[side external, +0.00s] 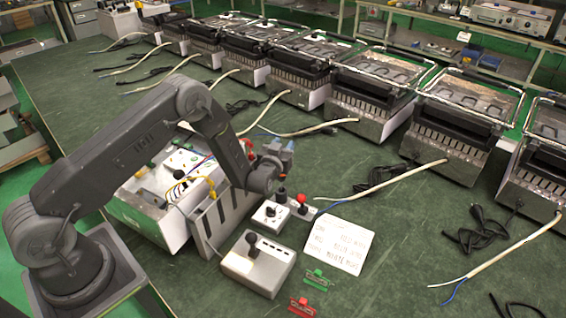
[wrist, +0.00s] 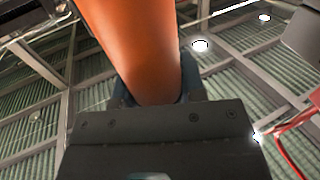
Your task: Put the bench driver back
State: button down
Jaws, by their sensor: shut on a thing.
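My gripper (side external: 280,150) is raised above the bench, just behind the small boxes with knobs. In the wrist view it is shut on a thick, smooth orange handle (wrist: 132,45), which I take to be the bench driver. The handle runs from between the jaws up past the top edge of that view. Its far end is out of the picture and its tip is hidden. In the side view the driver cannot be clearly made out at the gripper. The wrist view looks towards the ceiling, so no resting place for the driver shows there.
A box with a black joystick (side external: 258,265), a smaller knob box (side external: 270,214), a white written card (side external: 334,246) and red (side external: 303,307) and green (side external: 318,280) clips lie near the gripper. A wired control unit (side external: 150,213) stands left. Several heater units (side external: 372,100) line the bench (side external: 400,285).

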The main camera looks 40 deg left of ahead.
jog(key=shift+f, duration=2.1)
jog(key=shift+f, duration=0.4)
jog(key=c, duration=0.7)
grip_release()
